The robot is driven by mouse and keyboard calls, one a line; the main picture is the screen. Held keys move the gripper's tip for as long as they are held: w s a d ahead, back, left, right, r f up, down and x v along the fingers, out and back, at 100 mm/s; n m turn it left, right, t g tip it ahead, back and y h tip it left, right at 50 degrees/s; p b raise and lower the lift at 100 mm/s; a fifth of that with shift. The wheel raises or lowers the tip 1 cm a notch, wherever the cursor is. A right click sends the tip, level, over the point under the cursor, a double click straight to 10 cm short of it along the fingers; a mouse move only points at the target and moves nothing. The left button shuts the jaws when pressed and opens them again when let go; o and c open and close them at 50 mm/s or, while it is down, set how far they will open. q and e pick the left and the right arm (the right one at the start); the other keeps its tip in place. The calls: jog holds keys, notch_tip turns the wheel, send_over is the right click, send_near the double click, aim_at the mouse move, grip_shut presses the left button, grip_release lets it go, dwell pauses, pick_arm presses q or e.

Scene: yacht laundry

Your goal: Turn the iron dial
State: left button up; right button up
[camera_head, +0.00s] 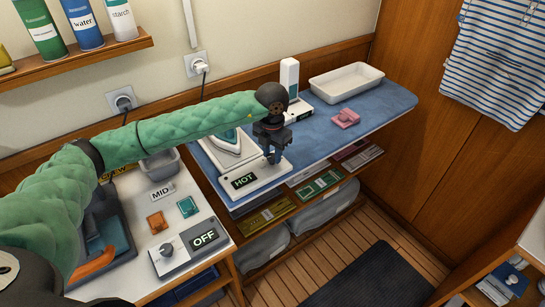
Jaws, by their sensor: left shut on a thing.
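A white iron (236,142) with green trim rests on the blue ironing surface. In front of it is a white control panel (262,177) with a black HOT label (243,181). My left gripper (273,157) points down at the right part of this panel, its fingers shut on what seems to be the iron dial. The dial is hidden by the fingers, so its angle cannot be read. My left arm in a green sleeve reaches across from the left. My right gripper is not in view.
A second panel with a dial (166,249) and an OFF label (204,237) lies on the left counter, near a MID card (163,190). A white tray (346,82), a pink cloth (346,118) and a white upright device (289,78) stand on the blue surface (385,98).

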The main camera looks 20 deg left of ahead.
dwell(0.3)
pick_arm(q)
jog(key=shift+n+b, duration=0.3)
jog(key=shift+n, duration=0.8)
jog(key=o, duration=0.6)
jog(key=shift+c, duration=0.2)
jog(key=shift+r, duration=0.15)
jog(key=shift+r+p, duration=0.65)
jog(key=shift+r, duration=1.75)
jog(key=shift+r, duration=0.1)
